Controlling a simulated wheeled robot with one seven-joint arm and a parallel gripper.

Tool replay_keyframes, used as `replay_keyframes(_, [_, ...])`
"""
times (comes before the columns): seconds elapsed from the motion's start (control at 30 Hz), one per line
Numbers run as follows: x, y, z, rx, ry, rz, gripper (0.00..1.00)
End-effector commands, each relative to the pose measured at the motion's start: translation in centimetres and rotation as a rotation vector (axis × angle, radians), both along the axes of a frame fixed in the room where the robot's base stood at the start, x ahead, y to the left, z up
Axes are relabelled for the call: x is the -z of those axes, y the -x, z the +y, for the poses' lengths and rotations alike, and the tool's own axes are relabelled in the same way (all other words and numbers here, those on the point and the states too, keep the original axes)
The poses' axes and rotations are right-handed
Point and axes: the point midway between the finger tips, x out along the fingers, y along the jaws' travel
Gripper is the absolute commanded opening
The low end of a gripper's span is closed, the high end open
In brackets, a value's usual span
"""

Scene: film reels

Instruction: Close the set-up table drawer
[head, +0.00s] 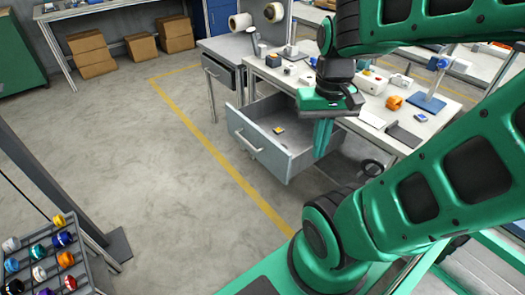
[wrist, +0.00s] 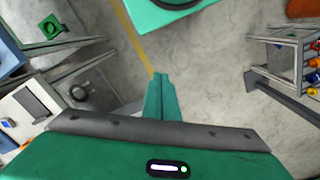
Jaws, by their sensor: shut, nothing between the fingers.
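The set-up table (head: 432,124) has a pale top, and its grey drawer (head: 268,153) is pulled well out to the left. The drawer's front panel carries a bar handle (head: 248,142), and a small yellow and blue item (head: 279,129) lies inside. My green gripper (head: 321,152) points down with its fingers together and empty. In the head view it covers the right end of the drawer; I cannot tell whether it touches it. The closed fingers also show in the wrist view (wrist: 160,82), over floor.
Small parts, a white box (head: 371,82) and an orange piece (head: 394,102) stand on the tabletop. A grey bench (head: 228,46) with a dark drawer adjoins at the back left. A spool rack (head: 88,268) stands at the lower left. Open floor lies left of the drawer.

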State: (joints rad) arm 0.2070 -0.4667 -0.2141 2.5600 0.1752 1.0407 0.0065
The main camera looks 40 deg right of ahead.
Motion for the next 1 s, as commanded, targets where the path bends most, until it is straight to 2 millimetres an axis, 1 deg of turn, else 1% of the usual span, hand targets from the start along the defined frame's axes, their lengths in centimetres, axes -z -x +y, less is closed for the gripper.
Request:
replay_keyframes(0.1, [0.0, 0.0, 0.0, -0.002, 0.001, 0.001, 0.00])
replay_keyframes(0.13, [-0.3, 0.8, 0.0, -0.010, 0.001, -0.008, 0.00])
replay_keyframes(0.17, [-0.4, 0.9, 0.0, -0.019, 0.003, -0.011, 0.00])
replay_keyframes(0.27, [-0.3, -0.1, -0.3, -0.096, 0.017, -0.003, 0.00])
replay_keyframes(0.37, [0.3, -2.5, -0.7, -0.257, 0.043, 0.015, 0.00])
replay_keyframes(0.47, [1.3, -5.5, -1.1, -0.477, 0.077, 0.043, 0.00])
replay_keyframes(0.5, [1.8, -6.9, -1.1, -0.574, 0.091, 0.057, 0.00])
replay_keyframes(0.63, [3.7, -11.3, -1.0, -0.892, 0.132, 0.104, 0.00])
replay_keyframes(0.8, [6.9, -16.8, 0.1, -1.315, 0.175, 0.183, 0.00])
replay_keyframes(0.9, [9.1, -19.8, 1.1, -1.558, 0.194, 0.235, 0.00])
replay_keyframes(1.0, [11.3, -22.2, 2.2, -1.771, 0.204, 0.287, 0.00])
